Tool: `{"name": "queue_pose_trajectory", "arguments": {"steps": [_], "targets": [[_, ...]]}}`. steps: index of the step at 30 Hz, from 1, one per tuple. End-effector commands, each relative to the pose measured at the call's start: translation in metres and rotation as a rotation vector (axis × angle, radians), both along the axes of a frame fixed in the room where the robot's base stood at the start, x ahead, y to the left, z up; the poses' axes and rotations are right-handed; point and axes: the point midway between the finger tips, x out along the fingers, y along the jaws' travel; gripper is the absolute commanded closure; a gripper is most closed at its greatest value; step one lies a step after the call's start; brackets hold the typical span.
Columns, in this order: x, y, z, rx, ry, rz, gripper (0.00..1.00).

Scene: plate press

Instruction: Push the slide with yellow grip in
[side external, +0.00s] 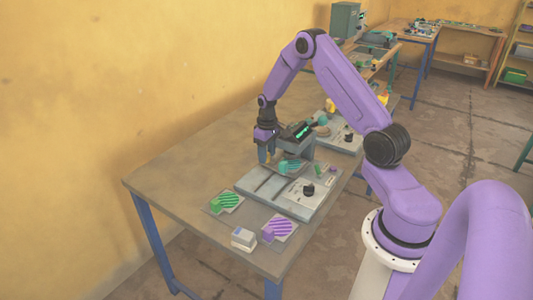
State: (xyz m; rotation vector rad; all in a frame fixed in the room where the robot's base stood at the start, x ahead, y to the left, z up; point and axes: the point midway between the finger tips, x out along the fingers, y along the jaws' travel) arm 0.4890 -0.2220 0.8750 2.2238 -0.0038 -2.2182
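My gripper (266,150) points down at the left side of the near press (296,146), in the side external view. A small yellowish patch at its fingertips looks like the yellow grip (270,157), but it is mostly hidden and too small to be sure. A dark slide carrying a teal striped plate (290,166) sticks out at the front of the press, above the grey base (262,186). The fingers are too small to tell whether they are open or shut, or whether they touch the grip.
A green striped plate (226,201) and a purple striped plate (278,229) lie at the table's near end, with a small white and blue box (243,238). A black knob (308,190) stands on the base. A second station (343,138) is behind. The table's left side (185,160) is clear.

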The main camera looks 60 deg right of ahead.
Motion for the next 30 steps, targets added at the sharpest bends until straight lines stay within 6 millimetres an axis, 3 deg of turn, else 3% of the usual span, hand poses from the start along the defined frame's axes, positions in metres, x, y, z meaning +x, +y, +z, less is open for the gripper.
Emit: {"name": "queue_pose_trajectory", "arguments": {"steps": [8, 30], "targets": [[0.001, 0.001, 0.013, 0.001, 0.000, 0.000, 0.51], [0.001, 0.000, 0.156, -0.001, -0.004, 0.000, 0.51]]}}
